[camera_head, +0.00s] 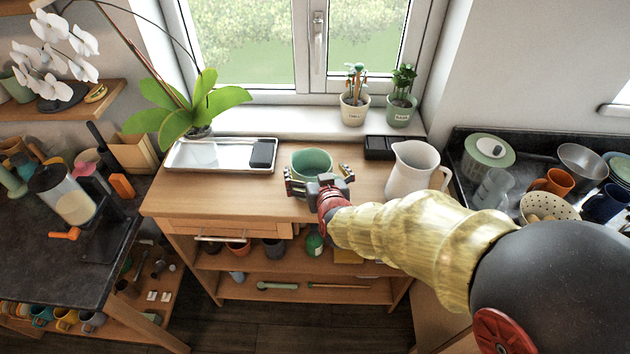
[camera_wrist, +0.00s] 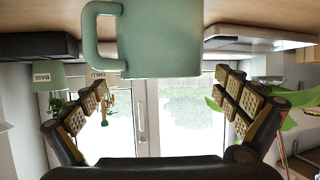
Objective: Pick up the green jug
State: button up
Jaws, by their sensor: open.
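The green jug (camera_head: 312,160) stands upright on the wooden cabinet top, in front of the window. In the wrist view, which looks upside down, the pale green jug (camera_wrist: 160,42) fills the top middle, with its handle at the left. My gripper (camera_head: 318,174) is open at the near side of the jug, its fingers spread to the left and right. In the wrist view my gripper (camera_wrist: 162,80) shows both padded fingers wide apart, with nothing shut between them. The jug's lower front is partly hidden by my gripper in the head view.
A white pitcher (camera_head: 410,170) stands close to the right, beside a dark box (camera_head: 385,148). A white-rimmed tray (camera_head: 190,155) with a black object lies to the left. Two small potted plants stand on the windowsill behind. Bare wood lies left of my gripper.

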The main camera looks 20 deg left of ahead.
jog(key=shift+b+x, duration=0.4)
jog(key=shift+x, duration=1.55)
jog(key=shift+r, duration=0.1)
jog(key=shift+c, duration=0.9)
jog(key=c, duration=1.6)
jog(key=shift+c, duration=0.5)
jog(key=shift+r, duration=0.15)
jog(key=s+r+p, duration=0.7)
jog(key=s+r, duration=0.6)
jog(key=s, duration=0.1)
jog(key=shift+a, duration=0.25)
